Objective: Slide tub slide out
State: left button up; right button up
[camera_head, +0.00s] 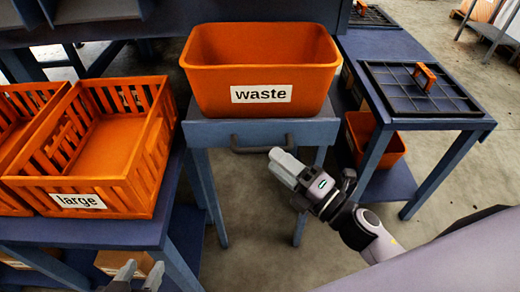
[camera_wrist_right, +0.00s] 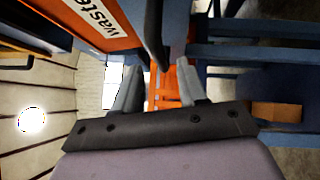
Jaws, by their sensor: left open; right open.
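The orange waste tub (camera_head: 262,70) sits upright on a blue slide (camera_head: 230,132) with a dark grey bar handle (camera_head: 262,146) on its front. The tub's labelled side also shows in the right wrist view (camera_wrist_right: 70,27). My right gripper (camera_head: 282,164) is open, close to the right end of the handle. In the right wrist view, a dark bar, seemingly the handle (camera_wrist_right: 153,35), reaches down between the fingertips (camera_wrist_right: 158,72); I cannot tell whether they touch it. My left gripper (camera_head: 138,276) is open and empty at the bottom edge, below the large crate.
Orange crates, one labelled large (camera_head: 78,201), stand on a blue table at left. A blue side table (camera_head: 460,123) at right carries a black lid (camera_head: 420,92) with an orange handle. An orange bin (camera_head: 385,150) stands beneath it. Floor in front of the slide is open.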

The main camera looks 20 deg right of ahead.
aim_at(262, 150)
jog(key=shift+x, duration=2.75)
jog(key=shift+c, duration=0.3)
grip_shut()
